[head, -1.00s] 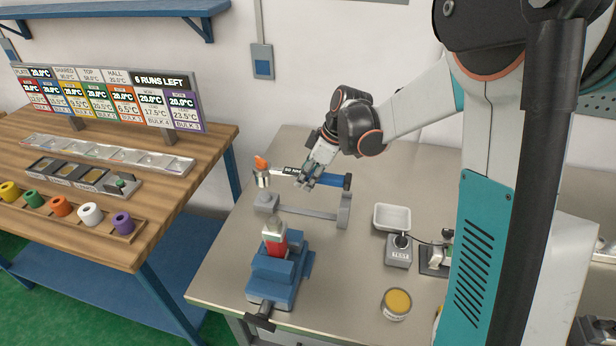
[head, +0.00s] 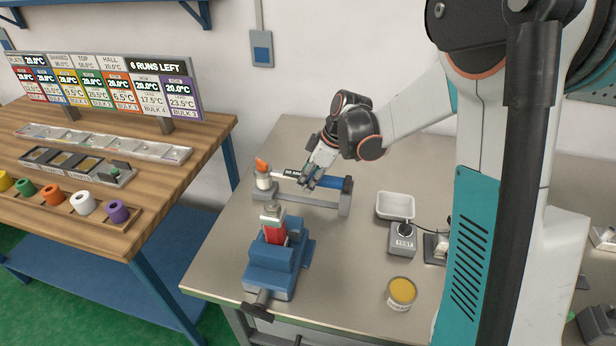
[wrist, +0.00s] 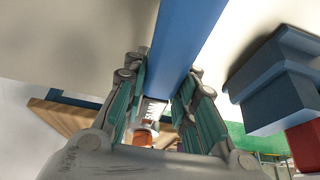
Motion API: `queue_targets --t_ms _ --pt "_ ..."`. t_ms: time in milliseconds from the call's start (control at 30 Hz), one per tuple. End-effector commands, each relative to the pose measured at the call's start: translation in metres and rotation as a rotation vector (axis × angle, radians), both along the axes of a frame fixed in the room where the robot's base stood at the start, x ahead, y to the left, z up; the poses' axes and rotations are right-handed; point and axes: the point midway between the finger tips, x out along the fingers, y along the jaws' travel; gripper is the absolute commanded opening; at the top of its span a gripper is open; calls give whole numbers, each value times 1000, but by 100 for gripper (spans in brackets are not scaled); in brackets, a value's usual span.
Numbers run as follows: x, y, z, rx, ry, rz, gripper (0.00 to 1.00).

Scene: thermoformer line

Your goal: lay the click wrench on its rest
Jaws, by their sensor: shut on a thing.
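The click wrench has a blue handle (head: 335,183), a pale marked shaft and an orange-tipped left end (head: 262,165). My gripper (head: 308,180) is shut on it near the middle, and the wrench is about level. In the wrist view the blue handle (wrist: 185,45) runs between my two fingers (wrist: 165,105). The rest is a low grey bar (head: 308,202) with a raised post at each end, on the bench. The wrench lies along and right over both posts. I cannot tell whether it touches them.
A blue vise (head: 272,268) holding a red part stands in front of the rest, also in the wrist view (wrist: 275,85). A white tray (head: 395,206), a grey TEST box (head: 403,239) and a yellow-topped tin (head: 401,293) stand to the right.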

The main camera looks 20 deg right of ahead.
Motion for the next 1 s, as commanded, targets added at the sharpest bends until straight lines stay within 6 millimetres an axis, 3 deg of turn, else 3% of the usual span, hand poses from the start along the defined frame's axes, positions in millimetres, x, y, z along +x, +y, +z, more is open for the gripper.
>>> queue_targets --t_ms 433,467,533,1000 --pt "0 0 -8 1 -1 0 0" --pt "0 0 -8 0 0 0 32" --pt "0 0 -8 0 0 0 48" --pt "-1 -3 0 0 0 -1 49"
